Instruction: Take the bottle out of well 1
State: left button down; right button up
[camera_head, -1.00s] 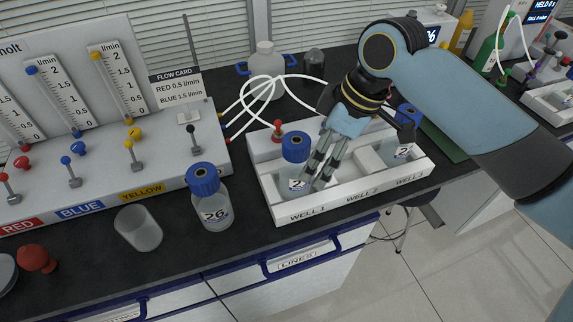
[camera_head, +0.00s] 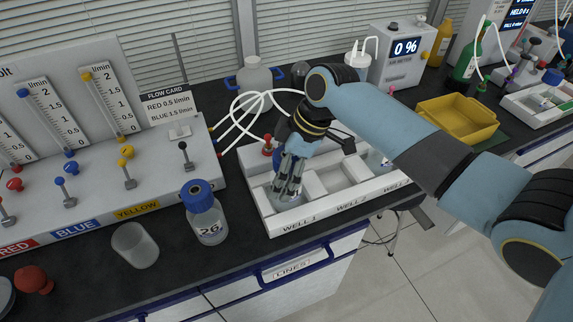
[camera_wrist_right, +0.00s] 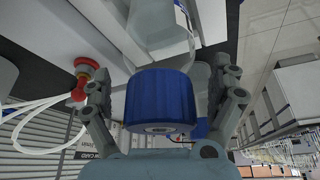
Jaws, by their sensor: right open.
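The bottle in well 1 (camera_head: 285,201) stands in the left compartment of the white tray (camera_head: 345,206). My right gripper (camera_head: 287,188) is over it and hides most of it. In the right wrist view the bottle's blue cap (camera_wrist_right: 160,98) sits between the two spread fingers of my right gripper (camera_wrist_right: 165,90), with a gap on at least the right side. Another bottle (camera_head: 379,161) stands partly hidden behind my arm, farther right in the tray. My left gripper is out of view.
A blue-capped bottle marked 26 (camera_head: 207,214) and an empty beaker (camera_head: 135,246) stand left of the tray. A red-knobbed valve (camera_head: 267,146) is at the tray's back left. White tubes (camera_head: 240,112) run behind. A yellow bin (camera_head: 458,118) is at right.

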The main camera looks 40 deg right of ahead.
jog(key=shift+w+a+f, duration=0.15)
jog(key=shift+f, duration=0.3)
jog(key=shift+c, duration=0.3)
jog(key=c, duration=1.6)
